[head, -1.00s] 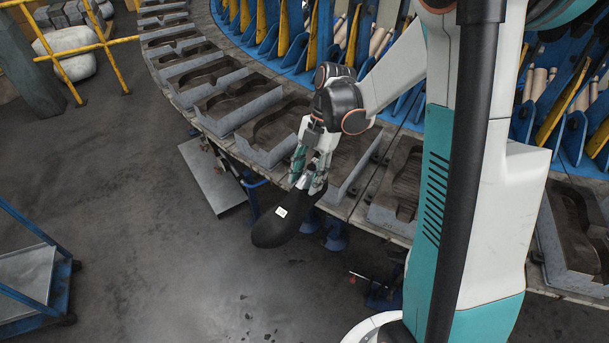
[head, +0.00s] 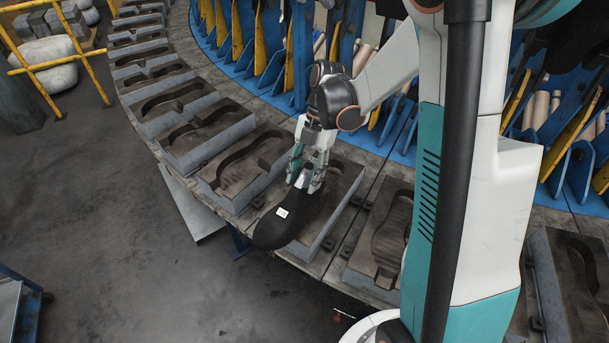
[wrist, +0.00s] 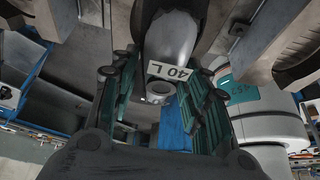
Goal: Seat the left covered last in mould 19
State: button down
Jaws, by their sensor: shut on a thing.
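The black covered last (head: 277,222) is held by my gripper (head: 305,178) at its upper end and hangs tilted, toe down to the left. A white label shows on it; in the wrist view the label on the last (wrist: 178,45) reads "40 L". In the wrist view my gripper (wrist: 160,100) has its teal fingers closed on both sides of the last's end. The last is over the front part of a mould block (head: 345,190) in the head view, partly covering its cavity. I cannot read a number on any mould.
Several grey mould blocks with sole-shaped cavities line the curved table, such as one to the left (head: 240,165) and one to the right (head: 385,235). Blue racks with yellow bars (head: 275,45) stand behind. A yellow railing (head: 45,65) is at the far left.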

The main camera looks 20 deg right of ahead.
jog(key=shift+w+d+p, duration=0.85)
jog(key=shift+w+d, duration=2.45)
jog(key=shift+d, duration=1.55)
jog(key=shift+f+b, duration=2.55)
jog(key=shift+f, duration=0.95)
jog(key=shift+f, duration=0.1)
jog(key=c, duration=0.8)
grip_release()
jog(key=shift+a, duration=0.1)
